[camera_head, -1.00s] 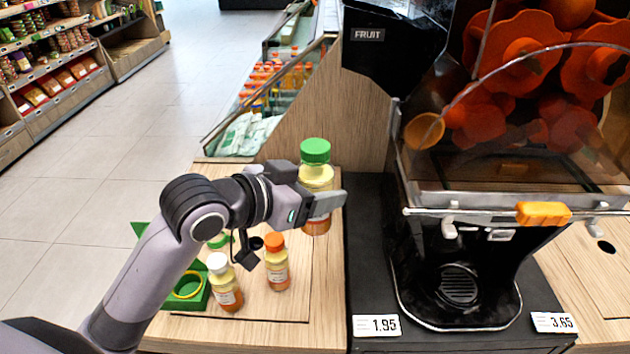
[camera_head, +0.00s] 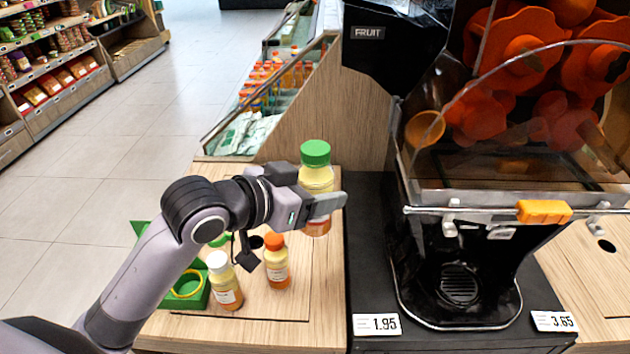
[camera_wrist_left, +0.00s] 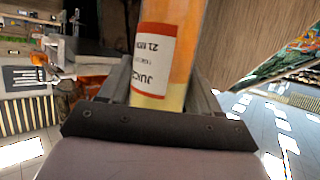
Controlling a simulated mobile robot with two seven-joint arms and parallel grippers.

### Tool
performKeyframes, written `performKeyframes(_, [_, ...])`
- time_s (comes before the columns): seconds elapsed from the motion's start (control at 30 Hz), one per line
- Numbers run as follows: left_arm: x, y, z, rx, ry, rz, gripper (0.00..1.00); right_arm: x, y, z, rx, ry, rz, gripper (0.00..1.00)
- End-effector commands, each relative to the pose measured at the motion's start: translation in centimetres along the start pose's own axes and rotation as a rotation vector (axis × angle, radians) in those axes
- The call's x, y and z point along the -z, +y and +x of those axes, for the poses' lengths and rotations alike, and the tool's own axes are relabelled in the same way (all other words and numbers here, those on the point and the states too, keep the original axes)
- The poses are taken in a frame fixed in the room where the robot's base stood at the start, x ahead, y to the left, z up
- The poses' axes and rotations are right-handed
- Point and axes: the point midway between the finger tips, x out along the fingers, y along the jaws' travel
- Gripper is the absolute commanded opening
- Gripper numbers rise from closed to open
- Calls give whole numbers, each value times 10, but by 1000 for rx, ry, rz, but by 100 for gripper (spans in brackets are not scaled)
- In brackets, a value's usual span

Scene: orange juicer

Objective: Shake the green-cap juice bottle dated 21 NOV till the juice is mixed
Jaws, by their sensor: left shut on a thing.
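The green-cap juice bottle (camera_head: 317,180) is held upright above the wooden counter, left of the juicer. Its juice shows in two tones, pale yellow above and orange-brown below. My left gripper (camera_head: 326,205) is shut around its body, and a finger hides part of it. In the left wrist view the bottle (camera_wrist_left: 167,50) stands between the fingers, its white label reading JUICE and 21 NOV, with orange and pale yellow bands of juice. My right gripper is not in view.
A white-cap bottle (camera_head: 225,283) and an orange-cap bottle (camera_head: 276,262) stand on the counter (camera_head: 310,310) below my arm. Another green cap (camera_head: 219,240) is partly hidden behind my arm. A green tray (camera_head: 199,300) lies at left. The juicer (camera_head: 458,255) stands close at right.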

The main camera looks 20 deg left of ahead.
Motion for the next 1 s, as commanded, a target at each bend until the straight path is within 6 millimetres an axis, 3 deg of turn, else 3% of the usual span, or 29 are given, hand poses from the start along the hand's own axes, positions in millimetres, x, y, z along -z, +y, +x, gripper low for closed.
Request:
performKeyframes(0.13, [-1, 0, 0, 1, 5, 2, 27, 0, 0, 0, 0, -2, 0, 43])
performKeyframes(0.33, [19, 0, -8, 1, 5, 2, 27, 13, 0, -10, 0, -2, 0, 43])
performKeyframes(0.53, [30, 0, -12, 1, 6, 2, 27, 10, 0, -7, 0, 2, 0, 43])
performKeyframes(1.0, [-4, 0, 2, 1, 4, 1, 27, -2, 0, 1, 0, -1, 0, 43])
